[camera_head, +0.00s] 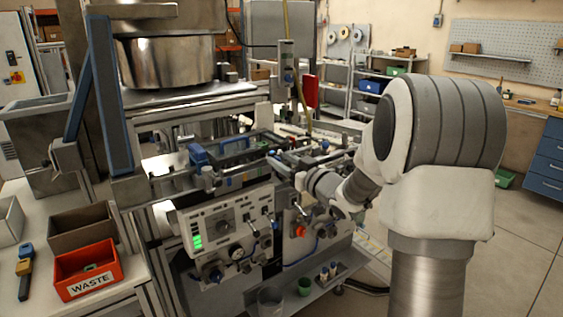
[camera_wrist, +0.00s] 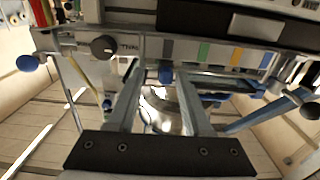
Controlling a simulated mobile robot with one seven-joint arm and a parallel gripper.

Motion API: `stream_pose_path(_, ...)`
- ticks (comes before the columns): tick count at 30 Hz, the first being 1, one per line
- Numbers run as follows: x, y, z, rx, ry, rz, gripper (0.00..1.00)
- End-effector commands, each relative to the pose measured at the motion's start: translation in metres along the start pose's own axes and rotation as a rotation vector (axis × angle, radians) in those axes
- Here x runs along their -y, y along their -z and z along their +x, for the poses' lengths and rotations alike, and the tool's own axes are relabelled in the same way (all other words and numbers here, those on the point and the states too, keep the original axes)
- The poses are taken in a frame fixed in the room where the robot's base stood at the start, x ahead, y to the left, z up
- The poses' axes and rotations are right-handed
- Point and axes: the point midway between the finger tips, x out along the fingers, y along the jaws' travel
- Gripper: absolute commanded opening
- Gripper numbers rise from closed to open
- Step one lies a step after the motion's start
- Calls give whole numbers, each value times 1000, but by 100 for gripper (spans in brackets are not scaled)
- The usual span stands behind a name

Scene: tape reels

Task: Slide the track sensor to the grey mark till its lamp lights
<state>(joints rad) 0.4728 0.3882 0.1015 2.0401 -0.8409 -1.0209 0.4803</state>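My gripper (camera_wrist: 160,72) reaches the machine front in the wrist view, its two fingers apart. A blue knob (camera_wrist: 165,73) shows in the gap between the fingertips, with space on both sides; I cannot tell whether it belongs to the track sensor. Behind it runs a strip with grey, green (camera_wrist: 204,53), yellow (camera_wrist: 237,57) and blue marks. The grey mark (camera_wrist: 167,49) appears just above the blue knob. I cannot make out a sensor lamp. In the head view my gripper (camera_head: 302,182) is small and close to the machine's front, partly hidden by my arm.
A control panel (camera_head: 228,225) with green lights fills the machine front. A red WASTE bin (camera_head: 88,270) stands on the left bench. Open floor lies to the right.

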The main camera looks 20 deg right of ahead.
Motion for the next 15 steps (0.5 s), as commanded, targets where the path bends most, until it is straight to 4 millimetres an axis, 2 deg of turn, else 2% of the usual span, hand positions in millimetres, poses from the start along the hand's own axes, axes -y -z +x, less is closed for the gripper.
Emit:
stream_pose_path(8,1,-1,-4,2,2,0,50)
stream_pose_path(11,1,-1,-15,2,2,0,50)
stream_pose_path(15,0,0,-44,2,-1,-1,50)
